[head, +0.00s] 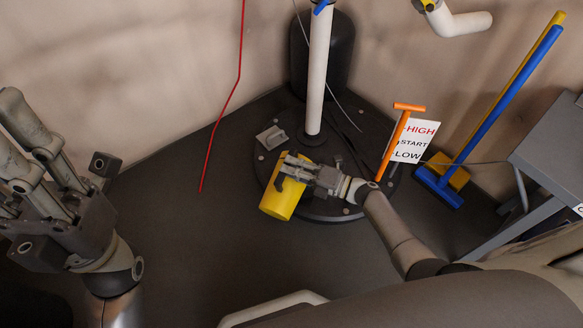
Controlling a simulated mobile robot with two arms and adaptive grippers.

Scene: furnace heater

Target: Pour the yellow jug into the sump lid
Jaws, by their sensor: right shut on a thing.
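The yellow jug (280,199) is in the middle of the head view, tilted, at the left front part of the dark round sump lid (330,213). My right gripper (290,172) is shut on the jug near its upper end and covers part of it. Whether anything is flowing out, and whether the jug touches the lid, I cannot tell. My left gripper (52,165) is at the left edge, large and close to the camera, with its fingers spread apart and nothing between them.
A white pipe (318,70) rises from the lid before a dark cylinder (340,50). A small grey bracket (271,137), an orange-handled rod (394,140) and a HIGH/START/LOW sign (412,140) are near the lid. Brooms (490,110) and a grey table (550,140) stand right.

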